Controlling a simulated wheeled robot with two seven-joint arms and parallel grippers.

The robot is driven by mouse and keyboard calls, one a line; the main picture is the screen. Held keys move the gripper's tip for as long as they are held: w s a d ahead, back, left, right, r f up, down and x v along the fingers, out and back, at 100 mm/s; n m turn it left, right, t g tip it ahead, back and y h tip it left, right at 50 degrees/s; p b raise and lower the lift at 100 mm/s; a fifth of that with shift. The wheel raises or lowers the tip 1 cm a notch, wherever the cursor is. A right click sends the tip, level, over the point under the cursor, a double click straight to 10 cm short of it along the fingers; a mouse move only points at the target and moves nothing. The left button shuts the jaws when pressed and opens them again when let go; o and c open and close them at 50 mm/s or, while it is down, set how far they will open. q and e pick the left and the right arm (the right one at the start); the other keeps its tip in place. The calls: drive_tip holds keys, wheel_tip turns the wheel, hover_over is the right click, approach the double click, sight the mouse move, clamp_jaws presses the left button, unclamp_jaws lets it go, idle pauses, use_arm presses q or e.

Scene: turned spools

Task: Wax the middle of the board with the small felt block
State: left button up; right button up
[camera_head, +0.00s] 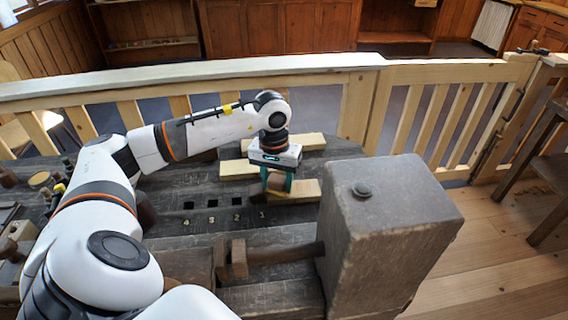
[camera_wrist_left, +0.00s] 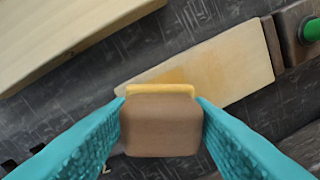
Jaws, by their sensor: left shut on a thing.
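My left gripper (camera_head: 277,183) is shut on the small felt block, with its teal fingers on either side of it in the left wrist view (camera_wrist_left: 162,120). The felt block (camera_wrist_left: 160,132) is brown with a yellow layer along its far edge. Just beyond it lies a pale wooden board (camera_wrist_left: 235,62), with a faint amber patch on its surface near the block. In the head view this board (camera_head: 303,191) lies on the dark bench under the gripper. Whether the block touches the board I cannot tell. My right gripper is not in view.
Another pale board (camera_wrist_left: 60,30) lies at upper left in the wrist view. A dark wooden piece with a green knob (camera_wrist_left: 310,30) is at the board's right end. A big grey block (camera_head: 390,225) with a wooden screw stands at the bench's right. A pale railing (camera_head: 440,120) runs behind.

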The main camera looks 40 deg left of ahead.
sight(313, 187)
use_arm(q)
drive_tip(key=shift+s+a+f, duration=0.1)
drive_tip(key=shift+s+a, duration=0.1)
drive_tip(key=shift+w+d, duration=0.55)
drive_tip(key=shift+w, duration=0.15)
drive_tip(key=shift+w+d+f+b, duration=0.1)
drive_tip(key=shift+w+d+b, duration=0.15)
drive_tip(key=shift+w+d, duration=1.15)
drive_tip(key=shift+w+d+b, duration=0.25)
drive_tip(key=shift+w+d, duration=0.9)
drive_tip(key=shift+w, duration=0.4)
drive_tip(key=shift+r+p, duration=1.7)
drive_tip(key=shift+r, duration=1.35)
drive_tip(key=shift+r+p, duration=0.95)
drive_tip(key=shift+r, duration=0.55)
